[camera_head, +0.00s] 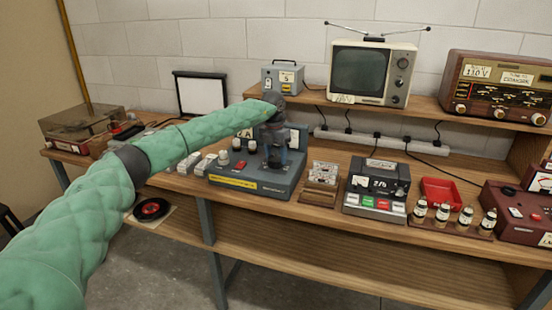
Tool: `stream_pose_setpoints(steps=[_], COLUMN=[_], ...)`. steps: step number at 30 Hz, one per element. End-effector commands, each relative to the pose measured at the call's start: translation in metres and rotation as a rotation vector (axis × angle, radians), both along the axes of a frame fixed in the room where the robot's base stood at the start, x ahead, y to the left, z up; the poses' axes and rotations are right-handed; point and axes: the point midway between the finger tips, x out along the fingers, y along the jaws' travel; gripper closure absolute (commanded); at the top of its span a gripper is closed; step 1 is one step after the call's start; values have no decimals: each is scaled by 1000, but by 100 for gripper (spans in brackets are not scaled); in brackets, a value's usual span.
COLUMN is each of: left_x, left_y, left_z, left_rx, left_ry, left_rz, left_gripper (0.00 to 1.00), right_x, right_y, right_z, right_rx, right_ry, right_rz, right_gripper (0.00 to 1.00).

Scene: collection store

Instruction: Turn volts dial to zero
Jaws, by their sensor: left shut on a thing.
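A blue-grey bench unit (285,187) with a sloped panel and a yellow label stands on the wooden bench, mid-picture. A meter marked "A" (243,133) shows at its upper left, with pale-capped knobs (237,145) below it. My left gripper (273,163) points down over the right half of the panel. It is shut on a knob there; the fingers hide the knob, its pointer and its marking, so I cannot read its setting. The meter behind the gripper is mostly covered. My right gripper is not in view.
Right of the unit stand a small card rack (322,183), a dark meter box (378,187), a red tray (441,191) and several bottles. A television (372,73) and a radio (498,86) stand on the shelf. A turntable (80,122) is far left.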

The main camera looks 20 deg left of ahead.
Motion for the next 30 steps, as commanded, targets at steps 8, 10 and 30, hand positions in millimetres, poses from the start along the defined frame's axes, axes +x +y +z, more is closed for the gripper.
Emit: stream_pose_setpoints(steps=[8,10,30], left_x=[0,0,-2], left_y=[2,2,4], left_z=[0,0,0], left_rx=[-1,-2,-2], left_ry=[-2,-2,-2], left_rz=[263,329,966], left_gripper=[71,71,71], right_x=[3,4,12], right_y=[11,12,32], right_z=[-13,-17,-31], right_rx=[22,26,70], right_ry=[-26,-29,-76], right_rz=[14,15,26], right_gripper=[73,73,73])
